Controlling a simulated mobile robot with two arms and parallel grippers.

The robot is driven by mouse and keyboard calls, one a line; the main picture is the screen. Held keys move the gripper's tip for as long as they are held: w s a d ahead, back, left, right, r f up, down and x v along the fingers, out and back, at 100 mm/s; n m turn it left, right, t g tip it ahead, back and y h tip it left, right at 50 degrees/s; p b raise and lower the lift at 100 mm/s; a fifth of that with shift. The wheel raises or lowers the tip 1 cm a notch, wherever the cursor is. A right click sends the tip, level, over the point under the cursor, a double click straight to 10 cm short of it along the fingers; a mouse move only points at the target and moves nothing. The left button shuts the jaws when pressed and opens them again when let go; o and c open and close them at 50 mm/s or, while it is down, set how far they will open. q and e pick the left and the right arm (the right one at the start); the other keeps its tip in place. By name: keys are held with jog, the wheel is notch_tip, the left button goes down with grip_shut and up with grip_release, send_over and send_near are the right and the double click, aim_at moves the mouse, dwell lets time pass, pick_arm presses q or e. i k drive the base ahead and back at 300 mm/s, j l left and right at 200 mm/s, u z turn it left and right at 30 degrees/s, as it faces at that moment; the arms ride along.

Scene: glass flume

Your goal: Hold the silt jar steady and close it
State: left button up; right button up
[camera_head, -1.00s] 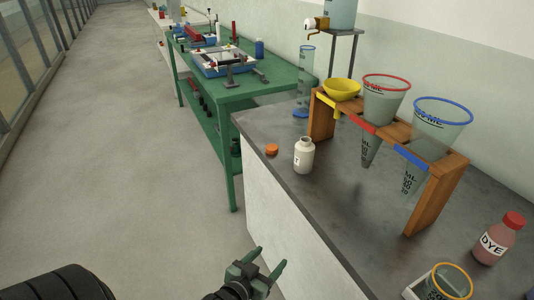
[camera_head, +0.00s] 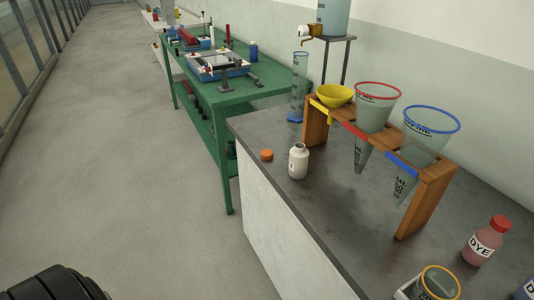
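A small white jar (camera_head: 299,161) stands upright and open near the left edge of the grey bench. I take it for the silt jar, but its label is too small to read. An orange cap (camera_head: 267,155) lies on the bench just left of the jar, apart from it. Neither of my grippers is in view.
A wooden rack (camera_head: 427,200) with a yellow funnel (camera_head: 334,95) and two clear cones stands right of the jar. A dye bottle (camera_head: 485,240) is at the lower right. A clear cylinder (camera_head: 298,88) stands behind. The grey bench top (camera_head: 330,215) is clear in front of the jar.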

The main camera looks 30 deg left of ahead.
aim_at(299, 158)
jog(key=j+z, duration=0.1)
jog(key=z, duration=0.4)
jog(key=j+z, duration=0.3)
jog(key=j, duration=0.15)
jog(key=k+j+z, duration=0.1)
jog(key=j+z, duration=0.2)
jog(key=j, duration=0.15)
jog(key=k+j+z, duration=0.1)
jog(key=j+z, duration=0.15)
jog(key=j, duration=0.2)
jog(key=k+j, duration=0.15)
jog(key=j, duration=0.2)
jog(key=k+j, duration=0.1)
jog(key=j, duration=0.3)
jog(key=k+j+z, duration=0.1)
jog(key=j, duration=0.25)
jog(key=k+j, duration=0.15)
jog(key=j, duration=0.2)
jog(key=k+j, duration=0.15)
jog(key=j, duration=0.2)
jog(key=k+j+z, duration=0.1)
jog(key=j, duration=0.25)
